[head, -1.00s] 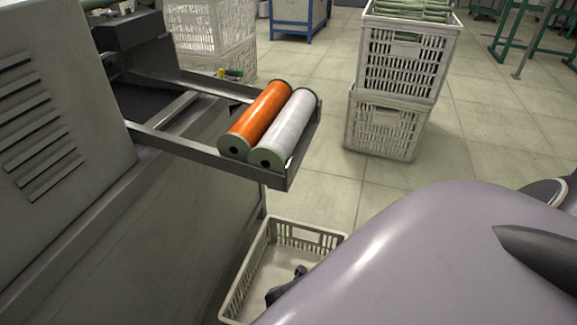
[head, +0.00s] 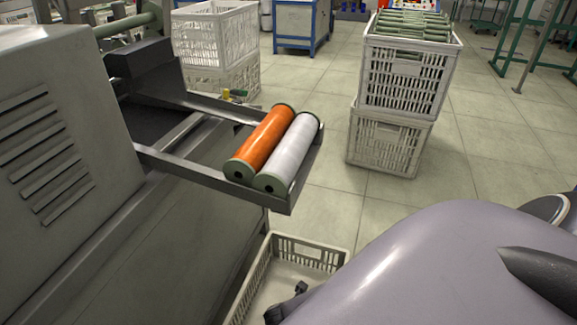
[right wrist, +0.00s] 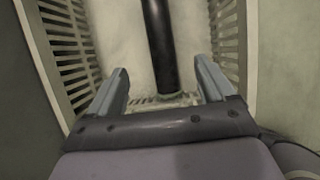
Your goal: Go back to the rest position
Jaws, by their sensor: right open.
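My right arm (head: 430,265) fills the lower right of the head view. Part of the dark right gripper (head: 288,302) shows at its left edge, over a light crate (head: 310,252) on the floor. In the right wrist view, the right gripper (right wrist: 160,78) has its two fingers wide apart with nothing gripped. The slatted crate walls (right wrist: 66,45) lie around and beyond the fingers. My left gripper is not in view.
An orange bobbin (head: 262,142) and a white bobbin (head: 291,153) lie side by side on the rail holder (head: 200,166) of a grey machine (head: 75,120). Stacked crates (head: 385,145) stand behind. A dark cylinder (right wrist: 160,45) shows beyond the fingers. Floor between is clear.

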